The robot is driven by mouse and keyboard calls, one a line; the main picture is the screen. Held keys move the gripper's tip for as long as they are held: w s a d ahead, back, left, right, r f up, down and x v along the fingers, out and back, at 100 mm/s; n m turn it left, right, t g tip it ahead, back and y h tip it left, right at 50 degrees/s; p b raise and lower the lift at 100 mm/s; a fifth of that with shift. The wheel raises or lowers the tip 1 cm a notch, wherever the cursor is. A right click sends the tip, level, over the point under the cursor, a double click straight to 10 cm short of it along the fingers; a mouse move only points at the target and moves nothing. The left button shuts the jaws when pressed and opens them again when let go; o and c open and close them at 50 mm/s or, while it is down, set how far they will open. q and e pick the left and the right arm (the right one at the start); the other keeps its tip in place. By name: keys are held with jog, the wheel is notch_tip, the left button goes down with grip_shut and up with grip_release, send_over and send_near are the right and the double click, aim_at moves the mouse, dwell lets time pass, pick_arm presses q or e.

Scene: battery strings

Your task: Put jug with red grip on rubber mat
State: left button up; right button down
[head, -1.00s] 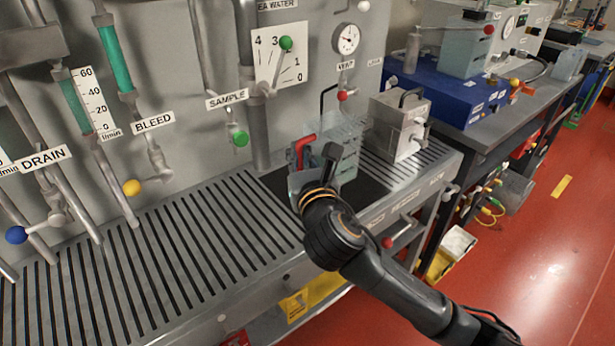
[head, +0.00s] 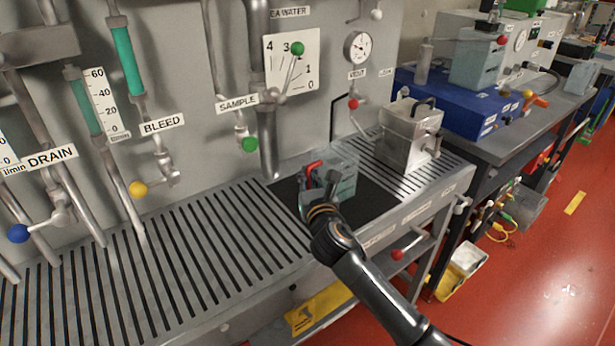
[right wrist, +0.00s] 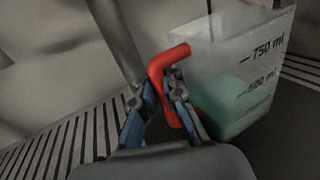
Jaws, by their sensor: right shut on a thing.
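The jug with the red grip (head: 345,178) is a clear, squarish jug with green liquid, at the rubber mat in the head view. In the right wrist view the jug (right wrist: 240,80) shows its 750 ml mark and looks roughly upright. My right gripper (head: 318,190) is shut on the red grip, which shows between its fingers (right wrist: 168,108) in the right wrist view. The rubber mat (head: 374,198) is a dark sheet on the slatted bench. The jug is over the mat; I cannot tell whether its base touches. My left gripper is not in view.
A metal box with a black handle (head: 408,138) stands right of the mat. Behind are a SAMPLE valve with a green knob (head: 249,144) and a red-knobbed valve (head: 353,104). The slatted bench (head: 190,245) left of the mat is clear.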

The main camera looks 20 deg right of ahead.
jog(key=shift+r, duration=0.1)
jog(key=c, duration=1.4)
grip_release()
jog(key=shift+r, duration=0.1)
jog(key=shift+s, duration=0.4)
jog(key=s, duration=1.1)
jog(key=shift+s+a, duration=0.15)
jog(key=shift+a, duration=0.25)
